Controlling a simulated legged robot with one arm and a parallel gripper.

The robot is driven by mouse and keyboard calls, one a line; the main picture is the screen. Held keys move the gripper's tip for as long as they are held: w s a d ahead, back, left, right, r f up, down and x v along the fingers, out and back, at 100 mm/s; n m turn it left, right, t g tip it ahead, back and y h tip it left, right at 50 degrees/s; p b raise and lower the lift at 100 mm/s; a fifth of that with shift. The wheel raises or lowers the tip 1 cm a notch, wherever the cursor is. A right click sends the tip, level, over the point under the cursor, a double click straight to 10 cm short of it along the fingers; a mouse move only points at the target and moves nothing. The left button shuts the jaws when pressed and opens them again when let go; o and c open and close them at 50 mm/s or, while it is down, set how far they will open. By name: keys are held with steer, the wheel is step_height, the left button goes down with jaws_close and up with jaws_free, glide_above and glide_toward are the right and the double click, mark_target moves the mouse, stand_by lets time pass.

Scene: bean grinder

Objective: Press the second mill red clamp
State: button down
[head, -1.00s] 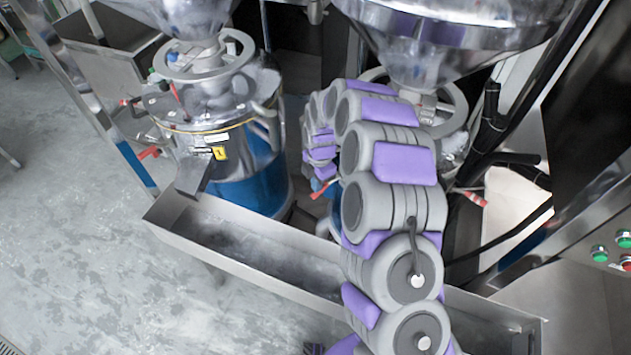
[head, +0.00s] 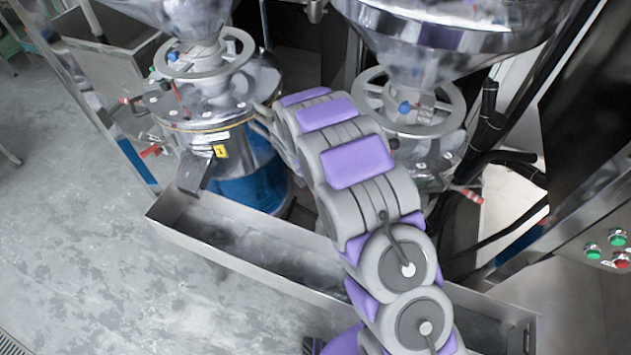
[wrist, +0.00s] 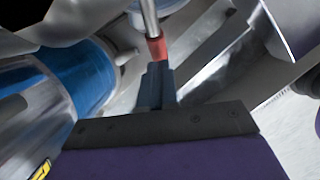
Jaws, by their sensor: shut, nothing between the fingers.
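Two steel mills with blue lower bodies stand side by side in the head view. The left mill (head: 215,120) has a yellow label and a red-handled clamp (head: 150,151). The right mill (head: 415,150) is partly covered by my arm, and one red-tipped handle (head: 466,193) shows at its right side. My gripper is hidden behind my arm in the head view. In the wrist view my gripper (wrist: 156,75) is shut and empty, with its dark fingertips right at a red sleeve (wrist: 157,48) on a metal rod. I cannot tell whether they touch.
A long metal trough (head: 275,255) runs in front of the mills. Black pipes (head: 490,130) stand right of the right mill. A panel with green and red buttons (head: 618,238) is at the far right. Grey floor (head: 80,250) is open at the left.

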steer(key=shift+d+f+t+h+b, duration=0.1)
steer(key=shift+f+t+h+b, duration=0.75)
steer(key=shift+f+h, duration=0.4)
steer(key=f+t+h+b, duration=0.1)
steer(key=f+h+b, duration=0.1)
steer(key=shift+w+d+t+b, duration=0.2)
steer(key=shift+t+b, duration=0.15)
steer(key=b, duration=0.1)
steer(key=f+t+h+b, duration=0.1)
steer(key=h+b, duration=0.1)
steer(key=shift+w+d+f, duration=0.25)
steer(key=shift+d+f, duration=0.1)
steer(key=shift+f, duration=0.05)
steer(key=shift+w+d+f+t+h+b, duration=0.1)
steer(key=shift+w+d+t+h+b, duration=0.15)
steer(key=shift+t+h+b, duration=0.4)
steer(key=shift+s, duration=0.1)
